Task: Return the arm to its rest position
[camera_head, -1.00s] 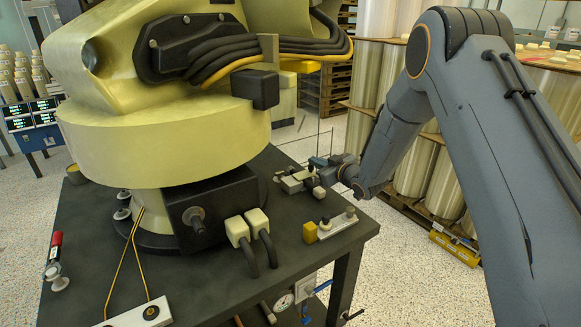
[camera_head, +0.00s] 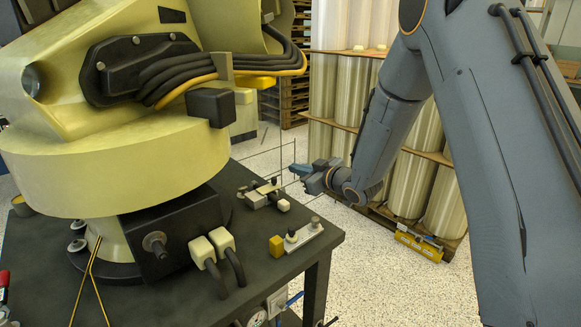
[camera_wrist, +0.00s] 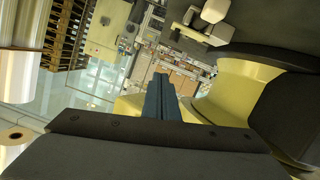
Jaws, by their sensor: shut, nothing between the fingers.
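My gripper (camera_head: 298,170) hangs in the air past the right edge of the dark table, pointing left in the head view. My grey-blue arm comes down to it from the upper right. In the wrist view, the fingers of my gripper (camera_wrist: 160,90) are together with nothing between them. The gripper appears apart from the fixture on the table.
A large yellow-green robot (camera_head: 110,150) stands on the dark table (camera_head: 200,306). A clamp fixture (camera_head: 264,194), a yellow block (camera_head: 276,246) and a metal plate (camera_head: 304,237) lie near its right edge. Tall pale cylinders (camera_head: 335,90) on a pallet stand behind my arm.

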